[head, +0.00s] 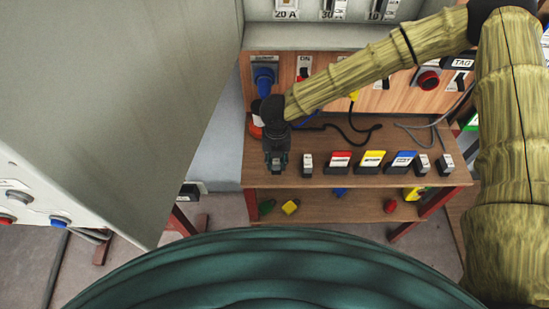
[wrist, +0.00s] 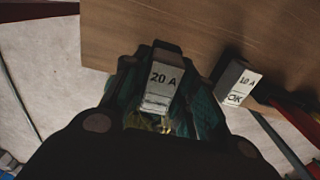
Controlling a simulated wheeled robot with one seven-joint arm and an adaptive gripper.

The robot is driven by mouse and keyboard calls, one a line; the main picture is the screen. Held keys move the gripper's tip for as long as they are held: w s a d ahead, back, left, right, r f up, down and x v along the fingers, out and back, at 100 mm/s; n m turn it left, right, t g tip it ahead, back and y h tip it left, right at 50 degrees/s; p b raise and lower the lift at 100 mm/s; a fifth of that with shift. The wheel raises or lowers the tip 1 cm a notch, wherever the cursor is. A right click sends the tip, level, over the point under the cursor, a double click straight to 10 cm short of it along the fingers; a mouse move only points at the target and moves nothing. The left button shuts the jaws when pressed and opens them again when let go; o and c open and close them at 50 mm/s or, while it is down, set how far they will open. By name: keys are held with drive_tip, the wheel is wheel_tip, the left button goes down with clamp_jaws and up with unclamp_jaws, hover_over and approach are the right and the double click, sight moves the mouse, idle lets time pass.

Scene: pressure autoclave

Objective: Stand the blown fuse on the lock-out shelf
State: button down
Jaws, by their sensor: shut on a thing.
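My gripper (head: 277,160) is shut on a light grey fuse marked 20 A (wrist: 163,78), held between the fingers in the wrist view. The lower part of its label is too dark to read, so I cannot tell from it whether it is blown. In the head view the gripper points down at the left end of the wooden shelf (head: 290,142) and hides the fuse. In the wrist view the fuse is in front of the wooden surface (wrist: 215,35); I cannot tell whether they touch. No sign names the lock-out shelf.
A fuse marked 10 A, OK (wrist: 237,84) stands just right of the held one. Red (head: 340,161), yellow (head: 373,160) and blue (head: 403,160) labelled blocks and two more fuses (head: 422,165) continue the row. A lower shelf (head: 340,208) holds coloured pieces. A large grey panel (head: 150,80) stands left.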

sight(274, 162)
drive_tip(key=shift+w+a, duration=0.3)
drive_tip(key=shift+w, duration=0.2)
drive_tip(key=shift+w+f+p, duration=0.15)
drive_tip(key=shift+f+p, duration=0.05)
drive_tip(key=shift+p, duration=0.2)
drive_tip(key=shift+f+p, duration=0.7)
drive_tip(key=shift+f, duration=0.9)
drive_tip(key=c, duration=1.1)
unclamp_jaws()
drive_tip(key=shift+r+b, duration=1.55)
drive_tip(key=shift+r, duration=4.45)
